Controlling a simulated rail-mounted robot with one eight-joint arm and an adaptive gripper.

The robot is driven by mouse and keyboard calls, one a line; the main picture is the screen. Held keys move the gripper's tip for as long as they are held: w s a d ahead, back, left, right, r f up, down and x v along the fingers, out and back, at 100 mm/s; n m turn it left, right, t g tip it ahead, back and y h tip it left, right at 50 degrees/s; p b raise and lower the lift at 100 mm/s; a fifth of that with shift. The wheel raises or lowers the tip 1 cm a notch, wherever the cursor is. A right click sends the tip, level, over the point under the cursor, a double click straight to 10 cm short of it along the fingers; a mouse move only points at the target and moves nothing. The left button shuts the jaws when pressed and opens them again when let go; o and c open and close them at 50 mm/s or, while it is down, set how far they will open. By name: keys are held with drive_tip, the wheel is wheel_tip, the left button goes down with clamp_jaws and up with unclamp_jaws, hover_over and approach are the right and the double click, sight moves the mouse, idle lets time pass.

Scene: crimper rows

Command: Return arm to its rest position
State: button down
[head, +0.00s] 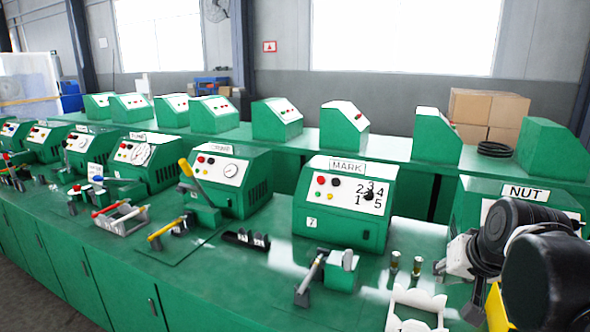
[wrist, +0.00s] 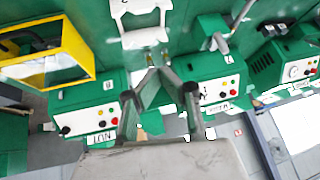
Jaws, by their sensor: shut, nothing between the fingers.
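My gripper (wrist: 160,72) shows in the wrist view with its two grey fingers converging to meet at the tips, with nothing between them. It is over the green bench between the NUT machine (head: 525,198) and the MARK machine (head: 346,205). Both machines also appear upside down in the wrist view, NUT (wrist: 95,115) on the left and MARK (wrist: 212,88) on the right. In the head view my black arm links fill the lower right and cover part of the NUT machine. I cannot make out my fingertips there.
A white holder (head: 417,305) stands at the bench front, with two small brass fittings (head: 406,263) behind it. A crimping tool (head: 325,272) stands to their left. A yellow frame (wrist: 92,50) is at the wrist view's upper left. More green machines line the bench and the raised back row.

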drive_tip(key=s+a+f+n, duration=0.3)
drive_tip(key=s+a, duration=0.7)
drive_tip(key=s, duration=0.1)
drive_tip(key=shift+s+f+n, duration=0.15)
drive_tip(key=shift+f+n, duration=0.05)
drive_tip(key=shift+n, duration=0.1)
idle(3.5)
